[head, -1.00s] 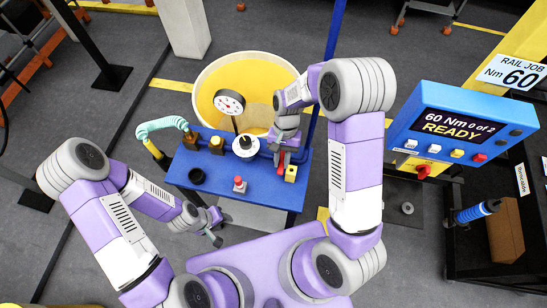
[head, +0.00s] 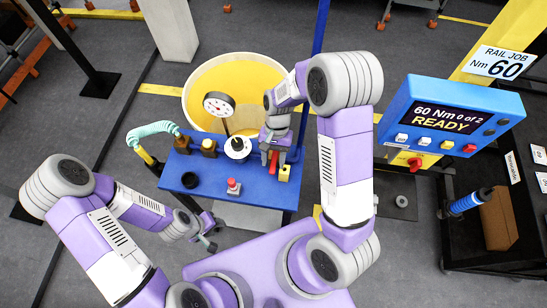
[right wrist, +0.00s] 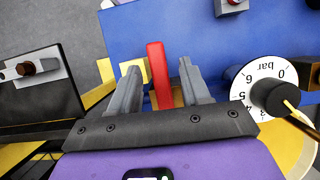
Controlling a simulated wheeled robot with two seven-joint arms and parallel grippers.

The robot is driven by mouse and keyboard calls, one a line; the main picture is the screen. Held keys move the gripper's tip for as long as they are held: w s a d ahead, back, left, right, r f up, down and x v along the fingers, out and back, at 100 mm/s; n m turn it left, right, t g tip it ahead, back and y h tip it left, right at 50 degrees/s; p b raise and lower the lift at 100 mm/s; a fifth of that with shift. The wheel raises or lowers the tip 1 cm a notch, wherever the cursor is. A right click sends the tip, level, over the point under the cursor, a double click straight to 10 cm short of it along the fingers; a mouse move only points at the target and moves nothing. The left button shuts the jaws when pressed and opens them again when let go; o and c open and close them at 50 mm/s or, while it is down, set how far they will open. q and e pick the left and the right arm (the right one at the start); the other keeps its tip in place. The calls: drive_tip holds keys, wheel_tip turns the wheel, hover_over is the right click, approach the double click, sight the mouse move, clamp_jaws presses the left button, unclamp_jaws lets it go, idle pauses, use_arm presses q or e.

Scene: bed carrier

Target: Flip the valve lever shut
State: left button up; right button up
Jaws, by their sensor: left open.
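The red valve lever (right wrist: 160,75) stands between the two grey fingers of my right gripper (right wrist: 159,88) in the right wrist view. The fingers are apart, with a visible gap to the lever on each side. A yellow block (right wrist: 140,69) sits by the lever on the blue bench. In the head view my right gripper (head: 272,155) is over the right part of the bench and partly hides the red lever (head: 274,163). The yellow block (head: 284,172) is just right of it. My left gripper (head: 207,240) is open and empty, low in front of the bench.
The blue bench (head: 255,188) carries a white dial with a black knob (head: 237,147), a gauge (head: 218,104), a red button (head: 233,187) and a black ring (head: 190,180). A yellow bin (head: 200,85) stands behind. A blue display panel (head: 455,118) stands to the right.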

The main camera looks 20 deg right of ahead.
sight(275, 154)
drive_tip(key=v, duration=0.7)
drive_tip(key=shift+w+r, duration=0.2)
drive_tip(key=shift+r, duration=0.05)
drive_tip(key=shift+s, duration=0.1)
idle(0.4)
